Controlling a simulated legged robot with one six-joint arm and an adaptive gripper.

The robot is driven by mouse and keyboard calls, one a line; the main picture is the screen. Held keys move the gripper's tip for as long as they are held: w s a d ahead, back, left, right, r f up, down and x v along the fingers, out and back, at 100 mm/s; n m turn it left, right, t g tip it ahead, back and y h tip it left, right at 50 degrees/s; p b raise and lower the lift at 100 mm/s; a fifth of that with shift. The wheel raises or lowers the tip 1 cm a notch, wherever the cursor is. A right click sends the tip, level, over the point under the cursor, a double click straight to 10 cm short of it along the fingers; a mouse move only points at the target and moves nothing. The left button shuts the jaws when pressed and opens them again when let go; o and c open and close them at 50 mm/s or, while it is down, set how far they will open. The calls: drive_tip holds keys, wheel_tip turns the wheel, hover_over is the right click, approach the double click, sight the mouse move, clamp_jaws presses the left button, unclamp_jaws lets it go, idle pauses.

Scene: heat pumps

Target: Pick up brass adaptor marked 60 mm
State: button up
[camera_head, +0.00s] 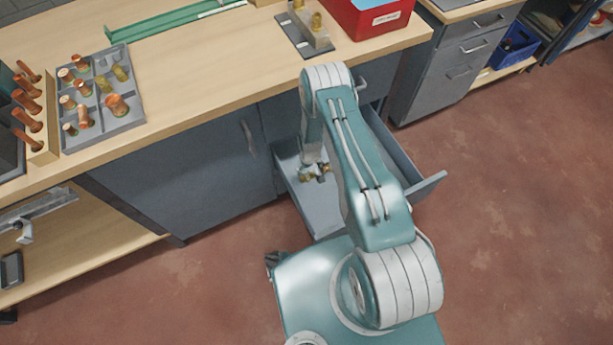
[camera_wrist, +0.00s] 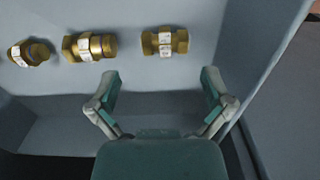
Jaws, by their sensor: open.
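Three brass adaptors with white labels lie in a row in an open grey drawer (camera_head: 425,186). In the wrist view they are a left one (camera_wrist: 30,53), a larger middle one (camera_wrist: 90,47) and a right one (camera_wrist: 165,41). The label print is too small to read, so I cannot tell which is marked 60 mm. My gripper (camera_wrist: 160,76) is open and empty, with the right adaptor ahead of the gap between its fingers. In the head view, brass (camera_head: 316,172) shows inside the drawer, partly hidden by my arm.
The wooden worktop (camera_head: 220,75) above holds a grey tray (camera_head: 135,118) of copper and brass fittings, a red box (camera_head: 368,18) and a dark plate with brass parts (camera_head: 305,30). Drawer walls (camera_wrist: 265,60) stand close around my gripper. Floor to the right is clear.

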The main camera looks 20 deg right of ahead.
sight(308, 178)
drive_tip(key=f, duration=0.6)
drive_tip(key=shift+s+a+f, duration=0.1)
drive_tip(key=shift+a+f, duration=0.2)
drive_tip(key=shift+a, duration=0.05)
drive_tip(key=shift+d+f, duration=0.1)
drive_tip(key=shift+f, duration=0.35)
drive_tip(key=c, duration=1.1)
